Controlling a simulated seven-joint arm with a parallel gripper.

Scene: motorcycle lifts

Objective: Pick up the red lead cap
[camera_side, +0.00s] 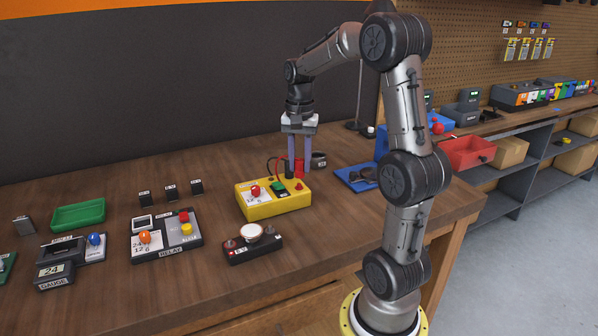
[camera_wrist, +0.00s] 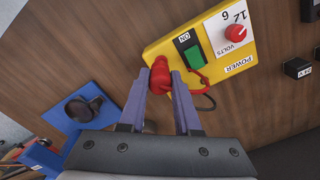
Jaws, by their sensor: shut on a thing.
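The red lead cap (camera_wrist: 160,76) is between the two purple fingers of my gripper (camera_wrist: 164,84) in the wrist view. A red lead runs from the cap toward the yellow power box (camera_wrist: 258,36), which has a green switch and a red volts knob. In the side view my gripper (camera_side: 299,168) points straight down just behind the yellow power box (camera_side: 283,203), shut on the cap. Only a little red of the cap (camera_side: 300,167) shows between the fingers there. I cannot tell whether the cap touches the table.
A blue tray (camera_side: 350,184) with a dark part lies to the right. A black block with a white-topped knob (camera_side: 252,232), a relay module (camera_side: 167,254), a gauge module (camera_side: 70,270) and a green tray (camera_side: 77,215) stand left and front. The front right tabletop is clear.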

